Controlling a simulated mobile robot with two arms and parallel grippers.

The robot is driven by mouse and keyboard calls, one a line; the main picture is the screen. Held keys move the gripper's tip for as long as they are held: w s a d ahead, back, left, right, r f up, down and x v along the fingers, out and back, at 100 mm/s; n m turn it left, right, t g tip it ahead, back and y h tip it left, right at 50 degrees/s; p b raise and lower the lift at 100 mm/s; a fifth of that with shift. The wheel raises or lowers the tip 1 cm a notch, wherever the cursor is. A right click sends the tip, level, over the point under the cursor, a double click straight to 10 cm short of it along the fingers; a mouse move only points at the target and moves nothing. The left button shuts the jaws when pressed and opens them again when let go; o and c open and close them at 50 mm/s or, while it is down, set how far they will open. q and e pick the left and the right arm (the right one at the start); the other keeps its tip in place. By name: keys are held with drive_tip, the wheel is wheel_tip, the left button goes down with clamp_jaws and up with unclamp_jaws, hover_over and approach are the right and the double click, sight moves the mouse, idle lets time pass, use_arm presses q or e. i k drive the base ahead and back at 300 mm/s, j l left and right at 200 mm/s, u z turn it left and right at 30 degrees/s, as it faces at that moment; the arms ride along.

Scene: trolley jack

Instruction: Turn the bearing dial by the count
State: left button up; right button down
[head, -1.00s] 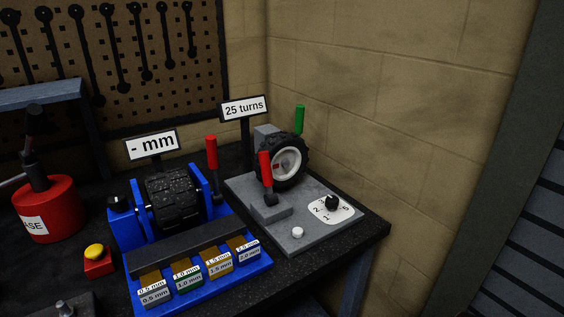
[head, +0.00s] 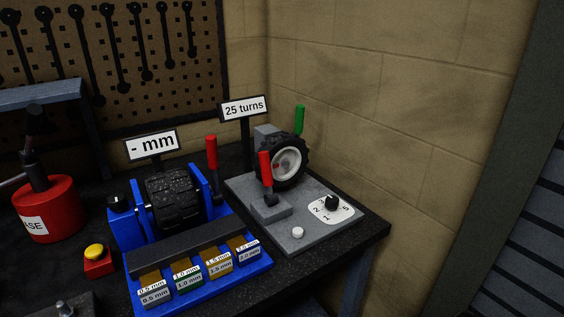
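The bearing dial, a black knob (head: 332,202) on a white numbered plate (head: 346,213), is on the right part of a grey base plate (head: 272,232). Numbers such as 1, 2 and 5 show around it; the knob's exact setting is too small to read. A small wheel with a black tyre (head: 291,160) stands at the back of the base. A sign (head: 244,109) behind it reads "25 turns". Neither of my grippers is in view.
A red-handled lever (head: 265,168), a green handle (head: 299,118) and a white button (head: 298,232) are on or by the base. Left are a blue fixture (head: 127,230) with a "- mm" sign (head: 151,144), a yellow-topped red button (head: 96,254) and a red can (head: 48,209).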

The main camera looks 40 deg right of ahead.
sight(331, 202)
drive_tip(key=l+z, duration=0.2)
drive_tip(key=z, duration=1.05)
